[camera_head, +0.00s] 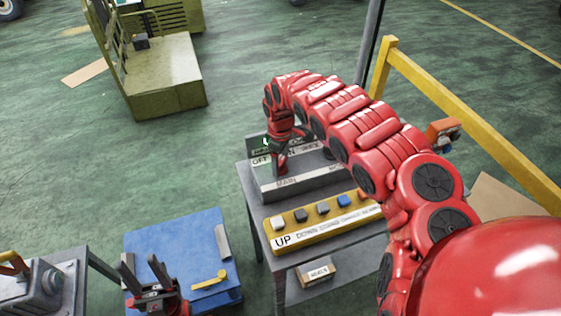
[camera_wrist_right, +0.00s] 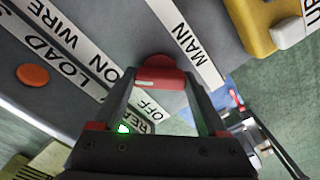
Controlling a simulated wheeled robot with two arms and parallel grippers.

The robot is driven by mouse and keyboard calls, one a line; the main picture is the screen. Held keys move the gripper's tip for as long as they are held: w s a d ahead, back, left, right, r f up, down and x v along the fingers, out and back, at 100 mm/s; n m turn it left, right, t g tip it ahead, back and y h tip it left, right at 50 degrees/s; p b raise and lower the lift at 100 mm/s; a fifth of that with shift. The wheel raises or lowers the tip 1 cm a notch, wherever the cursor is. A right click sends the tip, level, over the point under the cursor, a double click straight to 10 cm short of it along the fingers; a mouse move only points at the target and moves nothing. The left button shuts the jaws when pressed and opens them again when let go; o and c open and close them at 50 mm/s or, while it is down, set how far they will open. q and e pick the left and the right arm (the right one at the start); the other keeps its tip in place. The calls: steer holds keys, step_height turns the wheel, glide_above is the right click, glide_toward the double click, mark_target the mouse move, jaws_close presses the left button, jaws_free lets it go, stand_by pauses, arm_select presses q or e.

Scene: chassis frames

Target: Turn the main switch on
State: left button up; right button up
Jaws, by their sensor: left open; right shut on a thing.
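The main switch panel (camera_head: 300,184) is a grey box on a grey table, with a white MAIN label on its front. In the right wrist view, the red switch handle (camera_wrist_right: 160,72) sits between the fingertips of my right gripper (camera_wrist_right: 160,84), which is shut on it. The MAIN label (camera_wrist_right: 187,42) is above it and an OFF label (camera_wrist_right: 152,106) is just below. In the head view my right gripper (camera_head: 281,166) reaches down to the panel, and the handle is mostly hidden. My left gripper (camera_head: 142,264) is open and empty, above a blue box.
A yellow button box (camera_head: 283,240) marked UP stands in front of the panel. The blue box (camera_head: 185,240) bears a yellow handle (camera_head: 210,281). A grey device (camera_head: 38,285) stands at lower left. A green light (camera_wrist_right: 123,129) glows beside the OFF label. A yellow rail (camera_head: 470,120) runs behind.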

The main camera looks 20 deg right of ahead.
mark_target(280, 162)
steer(key=shift+r, duration=0.1)
stand_by(0.4)
steer(key=o, duration=1.3)
step_height(280, 162, up, 17)
steer(key=b, duration=0.4)
steer(key=shift+r+b, duration=0.2)
steer(key=shift+b, duration=0.2)
